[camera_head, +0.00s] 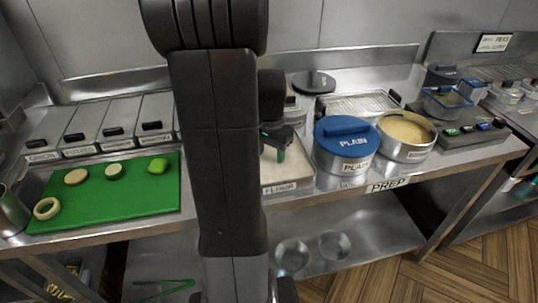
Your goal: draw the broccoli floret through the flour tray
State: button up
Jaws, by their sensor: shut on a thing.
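My gripper (278,143) is in the middle of the camera_head view, at the right edge of my arm. It is shut on a small green piece, the broccoli floret (281,156), whose stem or body shows below the jaws. The flour tray (283,188) is a shallow metal tray with a FLOUR label on its front and pale flour inside. The floret is over the tray; I cannot tell whether it touches the flour. My arm hides the tray's left part.
A blue-lidded pot (347,147) stands close right of the tray, beside an open pot of yellowish contents (405,133). A wire rack (360,104) lies behind. At left, a green cutting board (110,197) holds several vegetable pieces, with lidded bins (110,125) behind.

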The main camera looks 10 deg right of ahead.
aim_at(270, 158)
jog(key=shift+r, duration=0.1)
jog(key=shift+r+p, duration=3.3)
jog(key=shift+r, duration=0.65)
notch_tip(270, 158, up, 3)
jog(key=p, duration=0.2)
jog(key=shift+p, duration=0.3)
